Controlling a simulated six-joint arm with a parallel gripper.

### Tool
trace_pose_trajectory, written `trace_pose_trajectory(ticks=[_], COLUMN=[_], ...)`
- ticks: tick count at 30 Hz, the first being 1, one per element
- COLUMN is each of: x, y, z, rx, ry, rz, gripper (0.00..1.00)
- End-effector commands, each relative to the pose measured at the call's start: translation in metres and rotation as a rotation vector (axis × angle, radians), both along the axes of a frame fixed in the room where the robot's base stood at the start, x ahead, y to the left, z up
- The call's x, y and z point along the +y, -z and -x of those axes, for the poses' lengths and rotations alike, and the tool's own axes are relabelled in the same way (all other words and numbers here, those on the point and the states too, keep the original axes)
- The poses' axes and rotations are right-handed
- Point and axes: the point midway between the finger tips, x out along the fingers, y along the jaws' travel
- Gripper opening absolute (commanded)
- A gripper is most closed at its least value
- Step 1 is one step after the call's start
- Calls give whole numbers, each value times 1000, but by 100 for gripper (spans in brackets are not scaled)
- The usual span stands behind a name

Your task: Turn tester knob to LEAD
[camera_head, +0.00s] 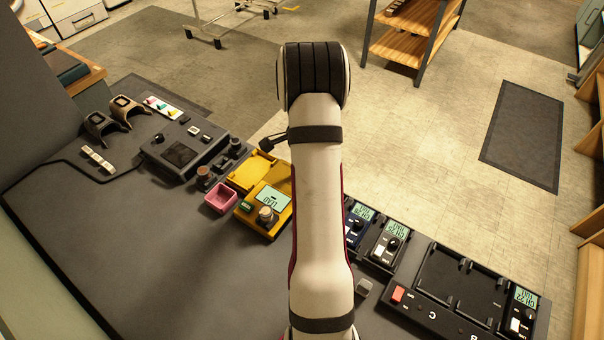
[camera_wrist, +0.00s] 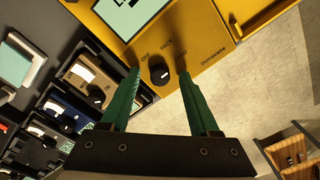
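The yellow tester (camera_head: 281,224) lies open on the dark bench, just left of my arm in the head view. In the wrist view the tester (camera_wrist: 205,35) fills the top, with a pale display (camera_wrist: 125,12) and a black knob (camera_wrist: 160,73). The labels OFF, PACK and LEAD run left to right around the knob. The knob has a small white mark, but its exact setting is hard to tell. My gripper (camera_wrist: 159,76) is open, its green fingers on either side of the knob with gaps. My arm hides the gripper in the head view.
A pink box (camera_head: 221,197) and a grey device (camera_head: 184,152) stand left of the tester. Open floor lies beyond the bench, with a wooden shelf (camera_head: 412,32).

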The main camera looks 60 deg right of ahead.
Motion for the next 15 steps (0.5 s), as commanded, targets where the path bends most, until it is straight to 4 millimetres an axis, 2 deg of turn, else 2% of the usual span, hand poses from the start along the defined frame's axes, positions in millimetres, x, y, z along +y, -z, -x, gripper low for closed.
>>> trace_pose_trajectory(ticks=[8,11,15], x=[0,-1,-1], y=[-3,-17,-55], z=[0,0,-1], rx=[0,-1,-3], ry=[-1,-2,-2], rz=[1,3,6], gripper=[62,62,62])
